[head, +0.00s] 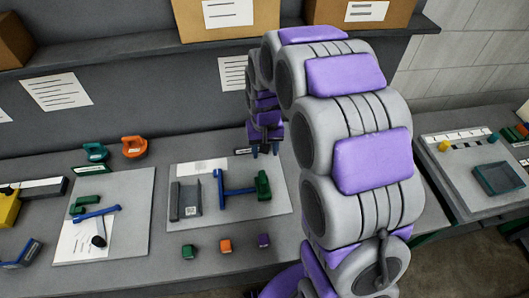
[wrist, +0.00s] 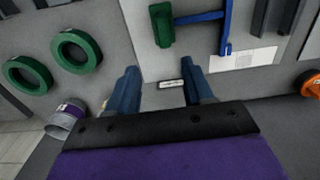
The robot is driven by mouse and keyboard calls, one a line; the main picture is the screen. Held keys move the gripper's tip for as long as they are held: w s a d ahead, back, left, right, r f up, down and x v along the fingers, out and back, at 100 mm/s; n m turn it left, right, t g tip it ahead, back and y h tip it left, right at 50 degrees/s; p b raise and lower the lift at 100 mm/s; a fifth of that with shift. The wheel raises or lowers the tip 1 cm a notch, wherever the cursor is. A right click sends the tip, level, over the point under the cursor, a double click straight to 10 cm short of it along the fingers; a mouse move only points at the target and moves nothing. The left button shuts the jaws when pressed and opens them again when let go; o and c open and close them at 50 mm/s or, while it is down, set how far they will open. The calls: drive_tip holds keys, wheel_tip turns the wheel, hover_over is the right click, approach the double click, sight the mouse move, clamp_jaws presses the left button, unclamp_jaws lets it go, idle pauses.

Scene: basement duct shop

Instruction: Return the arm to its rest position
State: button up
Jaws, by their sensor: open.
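My arm, grey with purple pads, rises from the bottom of the head view, arches over and hangs down toward the bench. My gripper (head: 264,150) points down above the back edge of a light board on the bench. In the wrist view its two blue fingers (wrist: 158,88) stand apart with nothing between them. A small white label (wrist: 171,84) shows beyond the gap. A blue bar tool (head: 222,188) and a green part (head: 263,186) lie on the board (head: 218,217), apart from the fingers.
A grey channel piece (head: 186,198) lies on the same board. An orange clamp-like thing (head: 134,147) stands left. A shelf with cardboard boxes (head: 225,18) runs behind. Another bench (head: 465,190) stands right.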

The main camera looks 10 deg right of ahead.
drive_tip(key=shift+d, duration=0.1)
drive_tip(key=s+d+r+g+b, duration=0.1)
drive_tip(key=s+r, duration=0.3)
drive_tip(key=s, duration=1.2)
drive_tip(key=s+d+r+b, duration=0.1)
drive_tip(key=s+r, duration=0.3)
drive_tip(key=s, duration=1.2)
drive_tip(key=shift+d+r+g, duration=0.2)
drive_tip(key=shift+d+g, duration=0.2)
drive_tip(key=shift+d, duration=0.2)
